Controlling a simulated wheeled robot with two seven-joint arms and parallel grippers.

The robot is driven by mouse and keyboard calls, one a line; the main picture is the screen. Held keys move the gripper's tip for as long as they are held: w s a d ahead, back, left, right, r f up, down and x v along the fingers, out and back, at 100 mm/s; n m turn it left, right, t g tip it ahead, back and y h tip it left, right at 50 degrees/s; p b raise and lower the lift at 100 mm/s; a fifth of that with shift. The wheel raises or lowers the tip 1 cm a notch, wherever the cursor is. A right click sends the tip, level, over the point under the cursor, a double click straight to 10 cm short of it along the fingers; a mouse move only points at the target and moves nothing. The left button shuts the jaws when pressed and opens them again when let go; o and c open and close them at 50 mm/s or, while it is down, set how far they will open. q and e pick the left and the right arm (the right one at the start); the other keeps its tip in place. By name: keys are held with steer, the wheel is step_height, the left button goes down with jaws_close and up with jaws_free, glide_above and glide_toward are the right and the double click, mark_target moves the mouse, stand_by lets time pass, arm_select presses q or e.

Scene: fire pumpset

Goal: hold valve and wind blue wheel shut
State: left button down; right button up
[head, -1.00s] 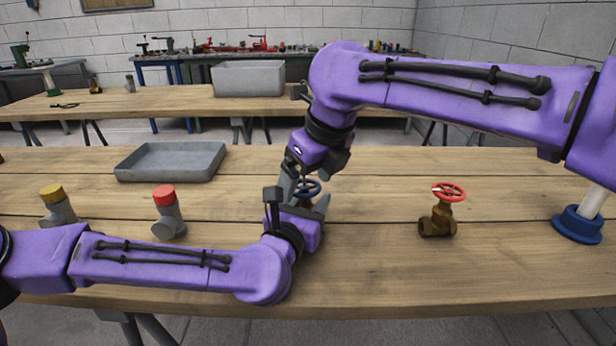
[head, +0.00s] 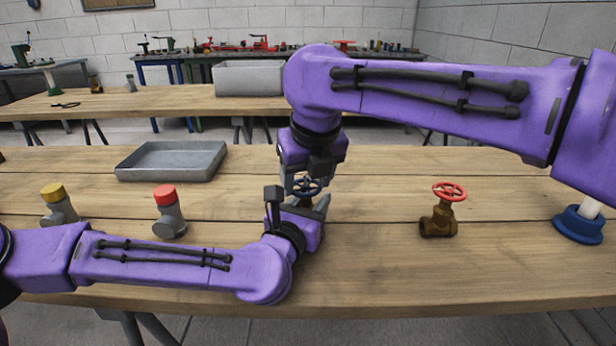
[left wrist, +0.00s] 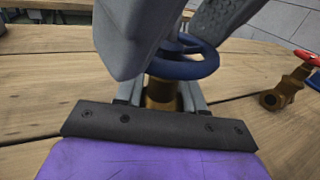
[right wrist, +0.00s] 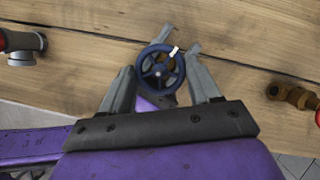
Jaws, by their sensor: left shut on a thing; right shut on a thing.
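A valve with a blue wheel (head: 306,188) stands on the near bench. The wheel also shows in the right wrist view (right wrist: 159,71), with a white mark on its upper right rim. The brass body (left wrist: 160,92) shows under the wheel in the left wrist view. My left gripper (head: 308,207) is shut on the valve body from the near side, below the wheel. My right gripper (head: 303,181) comes from above and is shut on the blue wheel, with a finger on either side of it. In the head view, my left gripper largely hides the body.
A brass valve with a red wheel (head: 438,212) stands to the right. Grey fittings with a red cap (head: 168,212) and a yellow cap (head: 58,205) stand to the left. A grey tray (head: 171,161) lies behind them. A blue-flanged part (head: 579,225) is at far right.

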steer(key=m+h, duration=0.1)
steer(key=m, duration=0.1)
steer(key=m+h, duration=0.1)
steer(key=m, duration=0.1)
steer(key=shift+a+m+t, duration=0.2)
steer(key=shift+m+t, duration=0.1)
steer(key=m+h, duration=0.1)
steer(key=m, duration=0.1)
steer(key=m+h, duration=0.1)
steer(key=m, duration=0.1)
steer(key=shift+a+m, duration=0.2)
steer(key=shift+m, duration=0.1)
steer(key=o, duration=1.1)
steer(key=shift+c, duration=0.2)
steer(key=shift+g, duration=0.4)
